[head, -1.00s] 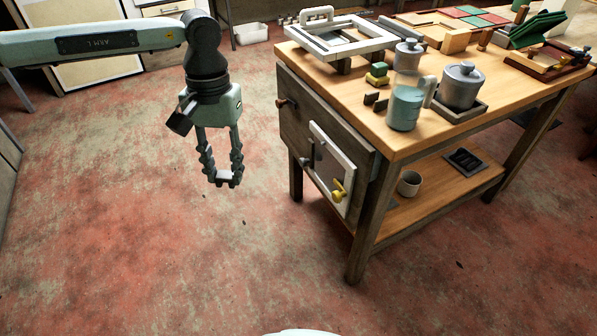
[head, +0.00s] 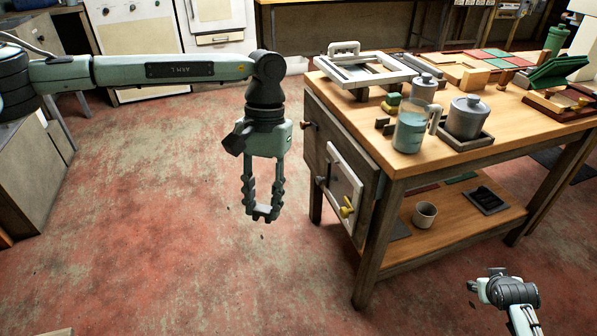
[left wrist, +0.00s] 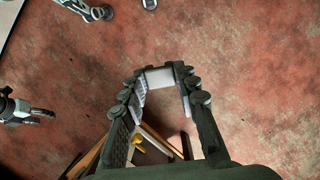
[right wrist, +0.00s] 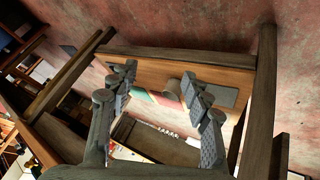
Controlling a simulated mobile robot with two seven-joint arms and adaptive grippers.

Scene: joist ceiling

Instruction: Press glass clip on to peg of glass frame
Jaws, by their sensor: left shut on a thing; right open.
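My left gripper (head: 263,208) points down over the floor, left of the table's end panel. It is shut on a small pale grey piece (left wrist: 160,77), which may be the glass clip; the piece spans its fingertips. The white glass frame (head: 358,184) stands on the end panel, right of the left gripper and apart from it. A yellow winged part (head: 347,208) sits low on the frame, and a dark grey part is at its left edge. I cannot tell which is the peg. My right gripper (right wrist: 160,74) is open and empty, in front of the table at lower right.
The wooden table (head: 440,164) holds a glass jug (head: 409,133), a lidded pot (head: 467,118) and a white frame with a handle (head: 362,70). A cup (head: 425,214) and a dark tray (head: 487,200) stand on its lower shelf. The floor left of the table is clear.

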